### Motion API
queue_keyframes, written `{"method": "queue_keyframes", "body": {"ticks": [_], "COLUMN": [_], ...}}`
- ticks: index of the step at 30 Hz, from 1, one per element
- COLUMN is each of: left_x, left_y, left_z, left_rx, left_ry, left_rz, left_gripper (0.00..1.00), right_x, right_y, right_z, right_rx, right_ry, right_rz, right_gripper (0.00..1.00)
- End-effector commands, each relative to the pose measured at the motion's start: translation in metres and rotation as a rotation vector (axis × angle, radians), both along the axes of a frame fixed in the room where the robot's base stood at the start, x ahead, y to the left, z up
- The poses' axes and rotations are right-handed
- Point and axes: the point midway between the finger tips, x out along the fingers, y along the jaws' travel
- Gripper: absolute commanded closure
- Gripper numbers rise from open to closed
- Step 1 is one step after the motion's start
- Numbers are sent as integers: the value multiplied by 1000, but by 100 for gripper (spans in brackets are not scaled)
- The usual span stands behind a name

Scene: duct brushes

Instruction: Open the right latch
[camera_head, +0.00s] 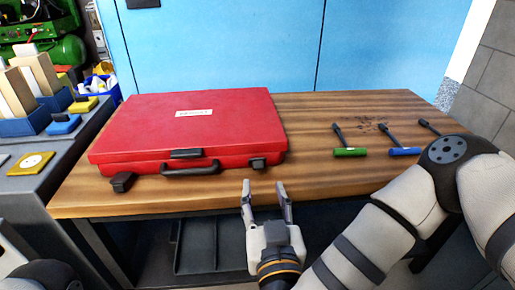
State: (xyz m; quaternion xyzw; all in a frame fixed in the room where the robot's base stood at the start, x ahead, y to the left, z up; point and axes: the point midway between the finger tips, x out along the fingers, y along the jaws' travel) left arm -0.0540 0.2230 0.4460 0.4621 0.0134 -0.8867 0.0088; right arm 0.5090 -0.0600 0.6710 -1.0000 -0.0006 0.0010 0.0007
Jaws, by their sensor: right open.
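A closed red case (190,125) lies flat on the wooden table. Its black right latch (258,163) is on the front face near the right corner and looks flat against the case. The black left latch (122,182) sticks out from the front at the left corner. A black handle (190,169) is between them. My right gripper (263,190) is open and empty, in front of the right latch at the table's front edge, fingers pointing towards the case. It looks apart from the latch. My left gripper is not in view.
Brushes with green (350,152) and blue (404,151) heads, and a third partly behind my right arm, lie on the right of the table (310,125). A grey bench (75,150) with bins is at left. Blue cabinet doors (230,45) stand behind.

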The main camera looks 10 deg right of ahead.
Motion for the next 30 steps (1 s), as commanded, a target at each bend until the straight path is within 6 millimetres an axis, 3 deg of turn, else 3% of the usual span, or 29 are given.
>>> {"method": "queue_keyframes", "body": {"ticks": [6,12,23,28,30], "left_x": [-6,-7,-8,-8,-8], "left_y": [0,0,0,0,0], "left_z": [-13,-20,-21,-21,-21], "left_rx": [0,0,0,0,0], "left_ry": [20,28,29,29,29], "left_rz": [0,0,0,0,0], "left_gripper": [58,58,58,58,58], "right_x": [57,95,107,107,106], "right_y": [-2,-1,0,0,0], "right_z": [-7,-7,-4,-5,-5], "right_rx": [-1,-2,-1,-1,-2], "right_ry": [1,2,1,2,2], "right_rz": [-5,-2,0,0,0], "right_gripper": [58,58,58,92,93]}}
